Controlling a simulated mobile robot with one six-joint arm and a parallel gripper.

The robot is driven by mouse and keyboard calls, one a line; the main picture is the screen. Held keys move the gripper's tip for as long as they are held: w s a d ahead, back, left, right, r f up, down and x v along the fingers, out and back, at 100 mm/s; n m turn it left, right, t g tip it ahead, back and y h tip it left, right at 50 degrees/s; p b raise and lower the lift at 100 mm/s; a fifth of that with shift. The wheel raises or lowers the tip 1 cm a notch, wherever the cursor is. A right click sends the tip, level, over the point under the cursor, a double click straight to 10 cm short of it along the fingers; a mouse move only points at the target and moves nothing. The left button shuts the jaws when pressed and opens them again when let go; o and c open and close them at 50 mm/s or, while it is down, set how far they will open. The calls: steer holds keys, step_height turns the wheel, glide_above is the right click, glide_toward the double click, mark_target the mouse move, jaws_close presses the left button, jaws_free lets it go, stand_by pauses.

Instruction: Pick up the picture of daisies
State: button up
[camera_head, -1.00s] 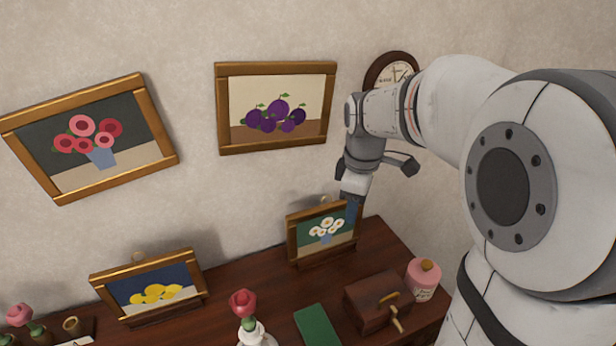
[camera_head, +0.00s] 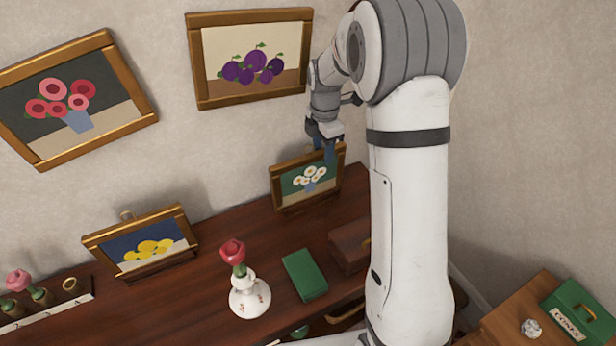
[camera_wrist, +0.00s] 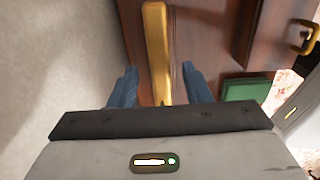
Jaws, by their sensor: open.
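The picture of daisies (camera_head: 308,181), white flowers on green in a gold-brown frame, leans upright on the dark wooden surface near the wall. My gripper (camera_head: 328,150) points down at the frame's upper right part, and its fingers hide a bit of the top edge. In the wrist view, my gripper (camera_wrist: 159,72) is open, with one blue finger on each side of the picture's gold frame edge (camera_wrist: 157,38). The frame edge runs between the fingers. I cannot tell whether either finger touches it.
The lemon picture (camera_head: 145,245) stands left on the same dark surface (camera_head: 205,290). A white vase with a rose (camera_head: 249,297), green book (camera_head: 305,274) and brown box (camera_head: 348,246) stand in front. Plum (camera_head: 252,62) and red-flower (camera_head: 70,105) pictures hang on the wall.

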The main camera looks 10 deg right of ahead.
steer(key=shift+s+f, duration=0.1)
steer(key=shift+f, duration=0.55)
steer(key=shift+c, duration=0.5)
jaws_close()
